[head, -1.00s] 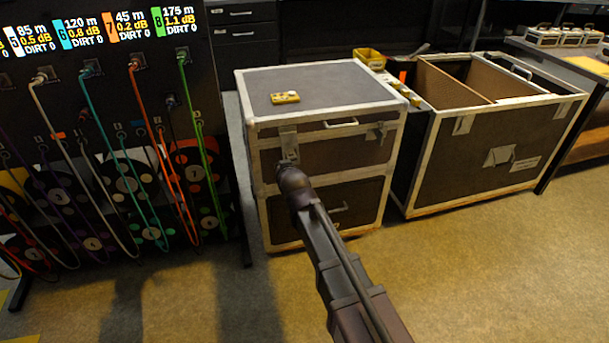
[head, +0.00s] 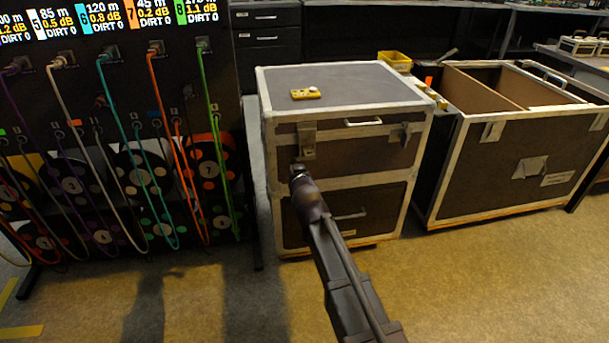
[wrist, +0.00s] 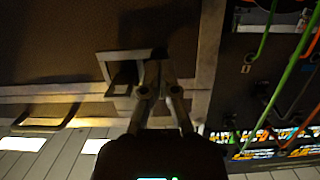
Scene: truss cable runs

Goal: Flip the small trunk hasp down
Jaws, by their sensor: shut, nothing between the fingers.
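The small trunk (head: 345,85) is a dark case with pale metal edging, standing in the middle of the head view. Its left front hasp (head: 307,137) is a metal plate at the lid seam. In the wrist view, which looks upside down, the hasp's metal bracket (wrist: 128,54) is by the seam. I cannot tell exactly how the flap is angled. A second hasp (head: 402,133) is at the right of the front. My gripper (head: 297,170) is just below the left hasp. In the wrist view its fingers (wrist: 160,80) are together and empty, beside the bracket; contact is unclear.
A yellow device (head: 306,94) lies on the trunk lid, and a lid handle (head: 363,122) is between the hasps. A rack of coloured cables (head: 130,150) stands left. A larger open trunk (head: 515,160) stands close on the right. The floor in front is clear.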

